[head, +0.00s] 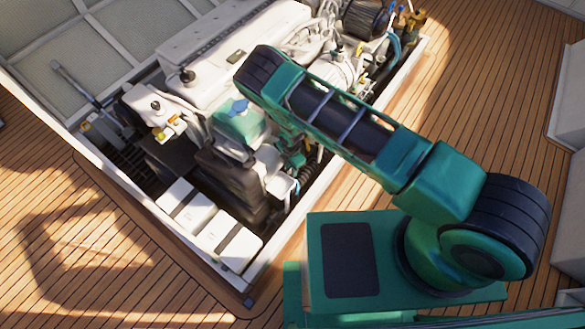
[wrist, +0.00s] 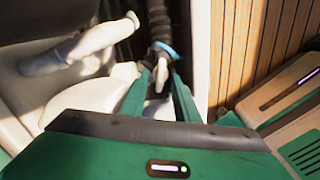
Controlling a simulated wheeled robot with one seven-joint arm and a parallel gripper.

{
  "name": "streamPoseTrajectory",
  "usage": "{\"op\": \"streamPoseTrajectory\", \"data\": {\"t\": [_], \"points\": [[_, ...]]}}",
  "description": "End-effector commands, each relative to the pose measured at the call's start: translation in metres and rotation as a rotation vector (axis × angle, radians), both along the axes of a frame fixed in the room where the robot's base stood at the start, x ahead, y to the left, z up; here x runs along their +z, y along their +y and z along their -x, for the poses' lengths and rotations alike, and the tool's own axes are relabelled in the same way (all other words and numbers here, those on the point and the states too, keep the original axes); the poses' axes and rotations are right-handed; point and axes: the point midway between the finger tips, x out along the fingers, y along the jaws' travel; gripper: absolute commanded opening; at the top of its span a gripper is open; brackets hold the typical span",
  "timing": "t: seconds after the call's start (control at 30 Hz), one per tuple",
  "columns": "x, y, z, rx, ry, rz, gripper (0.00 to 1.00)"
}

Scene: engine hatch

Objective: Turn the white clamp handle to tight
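In the wrist view, the white clamp handle (wrist: 161,75) is a small pale lever beside a blue ring (wrist: 166,48) on a dark ribbed hose (wrist: 158,20). My gripper (wrist: 160,82) has its two green fingers on either side of the handle. Gaps seem to show between the handle and the fingers, so the gripper looks open around it. In the head view, my gripper is low in the engine bay, mostly hidden behind my arm, and I cannot make out the handle there.
A white engine (head: 220,45) fills the hatch. Two white boxes (head: 228,240) stand at its near corner, inside the pale hatch rim (head: 262,262). In the wrist view, white pipework (wrist: 85,45) lies close left of the fingers. Wooden deck (head: 480,110) surrounds the hatch.

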Motion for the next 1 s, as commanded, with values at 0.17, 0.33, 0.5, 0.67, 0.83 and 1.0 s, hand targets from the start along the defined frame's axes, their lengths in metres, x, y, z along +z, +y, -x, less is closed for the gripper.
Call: {"op": "streamPoseTrajectory", "data": {"t": [0.17,0.33,0.5,0.67,0.83,1.0], "points": [[0.0002,-0.0001,0.0001,0.0,0.0,0.0,0.02],[0.0002,-0.0061,-0.0001,-0.001,0.0,0.001,0.0],[0.0001,-0.0028,0.0002,-0.019,0.001,0.003,0.0],[0.0,-0.002,-0.0001,-0.075,0.001,0.003,0.0],[0.0002,-0.0013,-0.0006,-0.187,0.002,0.003,0.0],[0.0001,-0.0006,-0.0008,-0.339,0.003,0.003,0.0]]}}
